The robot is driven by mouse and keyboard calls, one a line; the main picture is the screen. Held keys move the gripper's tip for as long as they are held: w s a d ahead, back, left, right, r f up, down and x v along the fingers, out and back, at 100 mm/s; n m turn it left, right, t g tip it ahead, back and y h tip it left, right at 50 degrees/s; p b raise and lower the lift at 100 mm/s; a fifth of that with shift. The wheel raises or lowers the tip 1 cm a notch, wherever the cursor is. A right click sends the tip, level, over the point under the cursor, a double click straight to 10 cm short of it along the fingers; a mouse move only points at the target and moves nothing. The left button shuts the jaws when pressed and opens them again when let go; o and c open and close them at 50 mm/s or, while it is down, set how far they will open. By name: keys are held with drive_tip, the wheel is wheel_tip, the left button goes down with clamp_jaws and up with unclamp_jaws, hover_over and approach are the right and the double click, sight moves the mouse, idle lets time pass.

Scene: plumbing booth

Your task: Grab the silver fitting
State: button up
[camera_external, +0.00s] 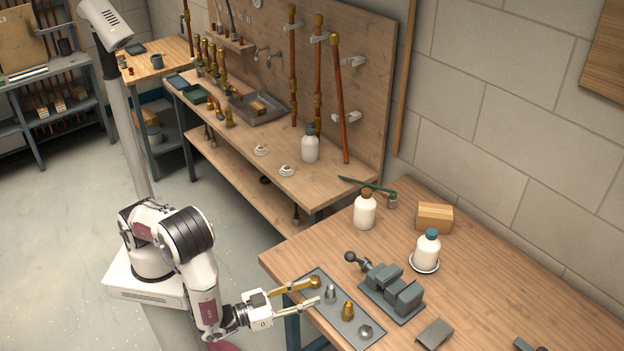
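A tray (318,311) on the front left of the near workbench holds a small row of fittings. One silver fitting (330,293) stands upright on it, and a second silver piece (365,331), low and nut-like, lies at the tray's near right end. A brass fitting (347,311) stands between them. Another brass piece (314,282) is at the tray's far left end. My gripper (312,292) reaches in from the left with its fingers apart and nothing visible between them. Its fingertips are just left of the upright silver fitting; I cannot tell their height above the tray.
A grey vise (393,292) stands right of the tray. A grey block (435,333) lies at the front. The bench's right side is mostly clear.

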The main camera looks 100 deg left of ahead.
sight(331, 286)
drive_tip(key=shift+w+a, duration=0.1)
drive_tip(key=shift+w, duration=0.05)
drive_tip(key=shift+x, duration=1.15)
drive_tip(key=shift+f, duration=0.1)
drive_tip(key=shift+w+a+f, duration=0.3)
drive_tip(key=shift+w+a, duration=0.15)
drive_tip(key=shift+w, duration=0.2)
drive_tip(key=shift+w+a+f, duration=0.25)
drive_tip(key=shift+w+a, duration=0.25)
drive_tip(key=shift+w, duration=0.15)
drive_tip(key=shift+x, duration=1)
drive_tip(key=shift+r, duration=0.1)
clamp_jaws()
